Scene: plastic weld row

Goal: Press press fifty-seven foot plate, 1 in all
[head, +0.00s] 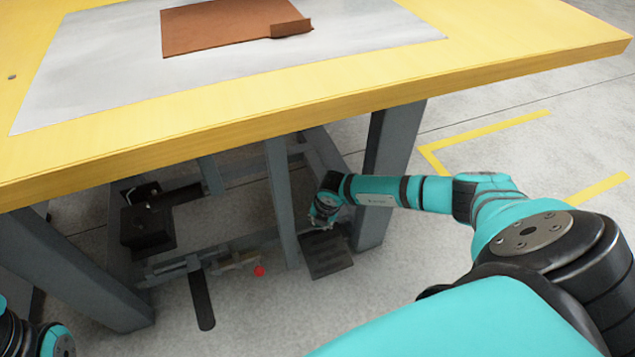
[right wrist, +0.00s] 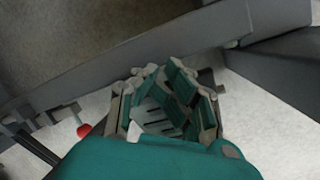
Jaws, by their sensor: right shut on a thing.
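A dark grey ribbed foot plate (head: 327,262) sits low under the table, beside a table leg. No number or label is readable on it. My right gripper (head: 323,222) reaches down under the table to the plate's far end. In the right wrist view the right gripper (right wrist: 168,108) is shut on the plate, whose slotted surface (right wrist: 152,118) shows between the fingers. Part of the plate is hidden behind the fingers, and I cannot tell whether it is pressed down. My left gripper is out of view; only part of the left arm shows at the bottom left corner.
A yellow-edged table (head: 330,109) with a grey top sheet and a brown folder (head: 225,27) overhangs the area. A black pedal (head: 202,300), a red knob (head: 259,271) and a black box (head: 148,228) are left of the plate. A grey post (head: 281,200) stands close by.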

